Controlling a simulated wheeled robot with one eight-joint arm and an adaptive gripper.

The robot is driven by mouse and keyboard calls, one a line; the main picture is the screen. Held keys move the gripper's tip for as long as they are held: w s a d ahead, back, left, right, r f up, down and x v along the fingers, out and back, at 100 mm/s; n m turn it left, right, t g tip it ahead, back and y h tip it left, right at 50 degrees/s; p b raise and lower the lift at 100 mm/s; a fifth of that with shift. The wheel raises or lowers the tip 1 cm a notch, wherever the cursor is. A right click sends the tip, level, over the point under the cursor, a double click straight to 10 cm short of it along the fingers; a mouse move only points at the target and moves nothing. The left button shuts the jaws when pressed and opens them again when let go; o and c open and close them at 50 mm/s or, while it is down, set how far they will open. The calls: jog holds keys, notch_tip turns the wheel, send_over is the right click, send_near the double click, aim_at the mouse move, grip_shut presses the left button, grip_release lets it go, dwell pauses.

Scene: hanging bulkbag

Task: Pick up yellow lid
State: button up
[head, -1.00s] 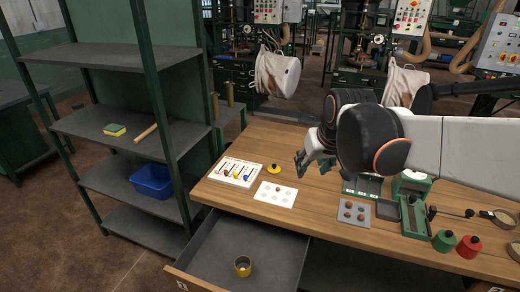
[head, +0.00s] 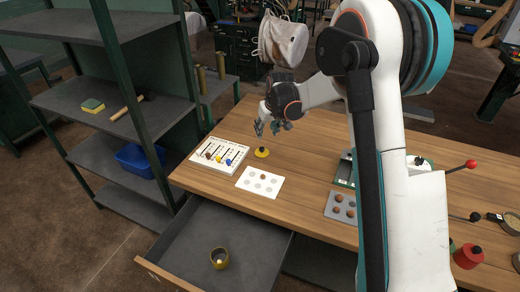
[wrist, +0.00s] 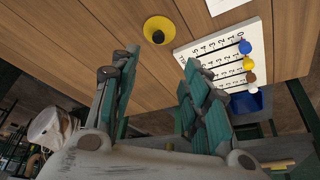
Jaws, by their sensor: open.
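The yellow lid (head: 262,152) lies flat on the wooden table, with a dark knob on top. It also shows in the wrist view (wrist: 159,27), near the top, beyond my fingertips. My gripper (head: 268,127) is just above and behind the lid in the head view, apart from it. In the wrist view my gripper (wrist: 152,72) has its two fingers spread with nothing between them.
A white numbered board (head: 220,156) with coloured knobs lies left of the lid. A white card with spots (head: 260,183) lies in front of it. A shelf (head: 100,108) stands left.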

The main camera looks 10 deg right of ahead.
jog(key=b, duration=0.2)
send_over(262, 148)
jog(key=s, duration=0.2)
jog(key=f, duration=0.8)
jog(key=shift+s, duration=0.2)
jog(key=b+x, duration=0.2)
jog(key=x, duration=0.3)
jog(key=shift+d+f+b, duration=0.15)
jog(key=shift+f+b, duration=0.05)
jog(key=shift+b, duration=0.2)
jog(key=c, duration=1)
